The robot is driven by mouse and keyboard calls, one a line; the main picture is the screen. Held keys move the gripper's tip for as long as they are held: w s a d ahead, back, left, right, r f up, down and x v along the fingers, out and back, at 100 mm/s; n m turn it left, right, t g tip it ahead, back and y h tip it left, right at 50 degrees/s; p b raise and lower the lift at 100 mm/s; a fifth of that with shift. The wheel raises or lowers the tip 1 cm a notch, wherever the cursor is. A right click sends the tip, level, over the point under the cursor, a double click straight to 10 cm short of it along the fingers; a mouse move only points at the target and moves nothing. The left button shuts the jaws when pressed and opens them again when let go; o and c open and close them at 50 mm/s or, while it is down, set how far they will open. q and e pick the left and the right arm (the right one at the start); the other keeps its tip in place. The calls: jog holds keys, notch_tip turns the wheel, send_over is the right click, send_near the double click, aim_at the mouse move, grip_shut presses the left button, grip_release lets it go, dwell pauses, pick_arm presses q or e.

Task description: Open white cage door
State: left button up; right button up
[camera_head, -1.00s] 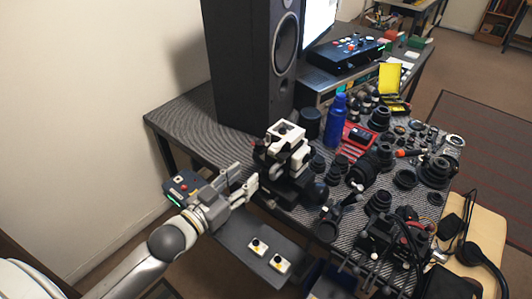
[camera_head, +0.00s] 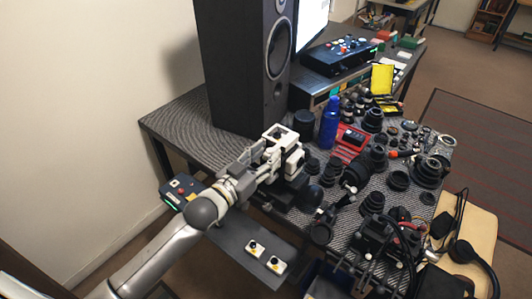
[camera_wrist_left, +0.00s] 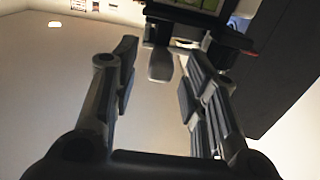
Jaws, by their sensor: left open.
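The white cage (camera_head: 282,132) is a blocky white frame around a dark camera-like body on the near left part of the table. I cannot make out a separate door edge. My left gripper (camera_head: 264,164) is at the cage's left side, its fingers pointing at it. In the left wrist view the gripper (camera_wrist_left: 160,75) is open, with a rounded grey piece (camera_wrist_left: 160,64) showing between and beyond the fingertips. A dark body with a greenish screen (camera_wrist_left: 200,5) is above it. Whether the fingers touch the cage cannot be told. My right gripper is not in view.
A tall black speaker (camera_head: 245,70) stands behind the cage. A blue bottle (camera_head: 329,123), a red case (camera_head: 350,142) and several black lenses crowd the table to the right. A low grey panel with two white button boxes (camera_head: 255,248) lies in front. The table's left corner is clear.

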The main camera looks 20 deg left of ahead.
pick_arm(q)
jog(key=shift+w+d, duration=0.15)
jog(key=shift+w, duration=0.15)
jog(key=shift+c, duration=0.3)
grip_shut()
jog(key=shift+r, duration=0.1)
